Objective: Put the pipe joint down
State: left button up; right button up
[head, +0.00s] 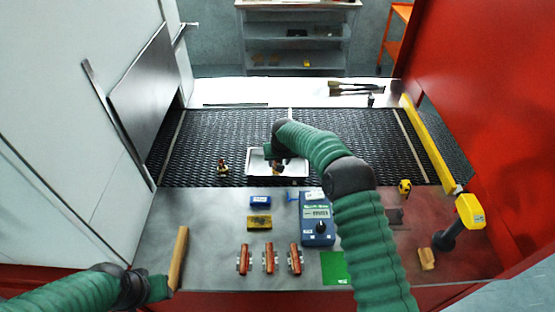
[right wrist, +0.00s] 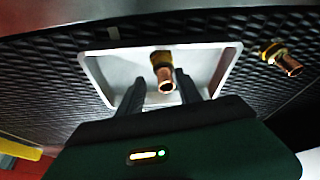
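A brass-and-copper pipe joint (right wrist: 163,72) is at the shallow metal tray (right wrist: 232,62), between the two fingers of my right gripper (right wrist: 162,86) in the right wrist view. The fingers stand apart, with a narrow gap showing beside the joint; I cannot tell whether it rests on the tray floor. In the head view my right gripper (head: 282,165) is over the tray (head: 253,160) and partly hides the joint. A second pipe joint (head: 223,167) lies on the mesh belt, left of the tray. My left gripper (head: 167,287) is at the table's front left; its fingers are not clear.
The black mesh belt (head: 340,150) runs behind the grey table (head: 205,215). A wooden bar (head: 178,257) is beside my left gripper. A blue meter (head: 316,222), several red-brown parts (head: 270,258), a yellow block (head: 259,223) and a yellow-topped post (head: 462,222) occupy the table.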

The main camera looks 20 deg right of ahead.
jog(key=shift+s+r, duration=0.1)
jog(key=shift+r, duration=0.45)
jog(key=a+b+v, duration=0.2)
jog(key=v, duration=0.9)
pick_arm(q)
jog(key=shift+a+f, duration=0.25)
jog(key=shift+f, duration=0.25)
jog(key=shift+a+f, duration=0.2)
jog(key=shift+f, duration=0.3)
pick_arm(e)
jog(key=s+f+g, duration=0.1)
jog(key=s+f, duration=0.2)
jog(key=s, duration=1.4)
jog(key=s+f+n, duration=0.1)
jog(key=s+f, duration=0.2)
jog(key=s, duration=1.4)
jog(key=shift+n+g, duration=0.3)
jog(key=shift+g, duration=0.1)
jog(key=shift+w, duration=0.1)
